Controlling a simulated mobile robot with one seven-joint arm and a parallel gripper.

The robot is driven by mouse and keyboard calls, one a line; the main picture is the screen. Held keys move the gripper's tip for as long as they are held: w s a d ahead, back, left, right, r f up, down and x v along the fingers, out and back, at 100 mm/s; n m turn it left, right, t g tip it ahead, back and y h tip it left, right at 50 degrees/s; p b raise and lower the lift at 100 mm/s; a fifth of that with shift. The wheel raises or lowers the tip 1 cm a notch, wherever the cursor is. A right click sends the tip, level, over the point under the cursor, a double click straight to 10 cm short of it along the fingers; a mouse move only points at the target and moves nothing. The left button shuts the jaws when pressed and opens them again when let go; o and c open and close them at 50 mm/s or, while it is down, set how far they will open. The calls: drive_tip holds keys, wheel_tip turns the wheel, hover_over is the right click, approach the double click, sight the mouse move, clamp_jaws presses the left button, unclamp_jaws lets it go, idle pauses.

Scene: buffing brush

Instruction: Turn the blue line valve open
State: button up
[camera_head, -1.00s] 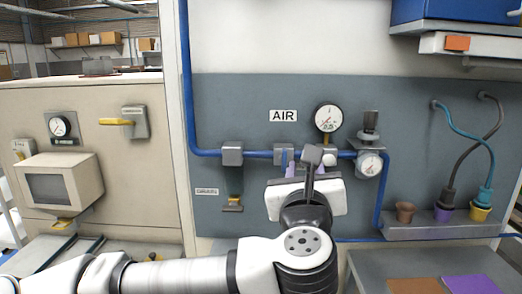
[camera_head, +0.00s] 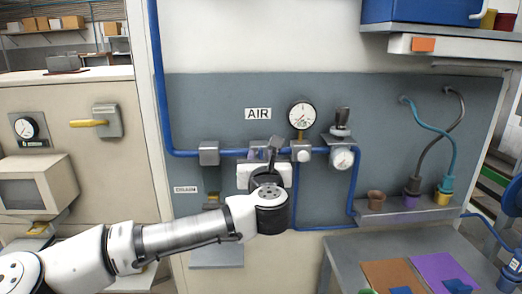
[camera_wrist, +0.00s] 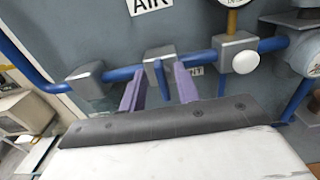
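The blue pipe (camera_head: 183,153) runs along the grey wall panel through several grey blocks. In the wrist view the middle grey block (camera_wrist: 160,62) sits on the pipe (camera_wrist: 118,75), with a narrow blue piece, apparently the valve lever (camera_wrist: 161,82), below it. My gripper (camera_wrist: 158,88) is open; its two purple fingers stand apart on either side of that piece. Contact cannot be told. In the head view my gripper (camera_head: 263,159) is in front of the pipe below the AIR sign (camera_head: 258,114), and my wrist hides most of the lever.
A DRAIN-labelled yellow-handled fitting (camera_head: 211,197) hangs at left. Hoses and cups stand on a right ledge (camera_head: 408,217). A grey table (camera_head: 340,262) is below.

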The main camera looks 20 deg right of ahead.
drive_tip(key=shift+w+d, duration=0.15)
drive_tip(key=shift+w, duration=0.3)
clamp_jaws()
